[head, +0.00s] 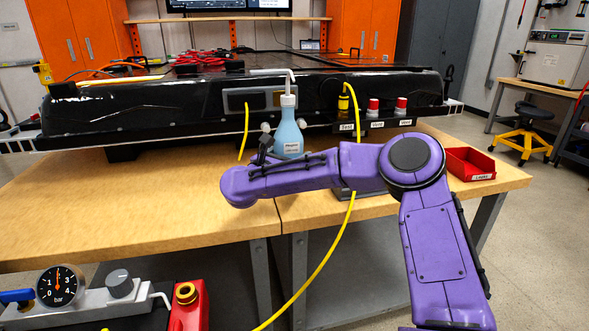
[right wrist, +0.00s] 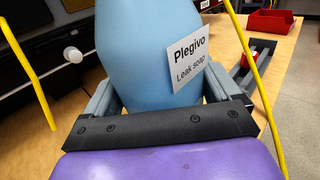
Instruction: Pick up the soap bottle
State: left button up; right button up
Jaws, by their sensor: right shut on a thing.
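The soap bottle (head: 288,136) is light blue with a white cap and bent spout, and it stands upright in front of the black battery pack. In the right wrist view the bottle (right wrist: 150,50) fills the middle, with a label reading "Plegivo Leak soap". My right gripper (head: 270,150) is shut on the bottle, with one grey finger on each side of it in the right wrist view (right wrist: 160,92). My purple forearm hides the bottle's base in the head view, so I cannot tell whether it touches the table. My left gripper is not in view.
The black pack (head: 180,115) fills the back of the wooden table (head: 120,205). A yellow hose (head: 335,235) hangs from the pack past my arm. Red-capped fittings (head: 373,106) are right of the bottle. A red bin (head: 470,164) sits at the right; the left table is clear.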

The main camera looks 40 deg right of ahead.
jog(key=w+a+r, duration=0.7)
jog(key=a+r, duration=0.1)
jog(key=a, duration=0.2)
jog(key=shift+w, duration=0.4)
jog(key=shift+a+r, duration=0.1)
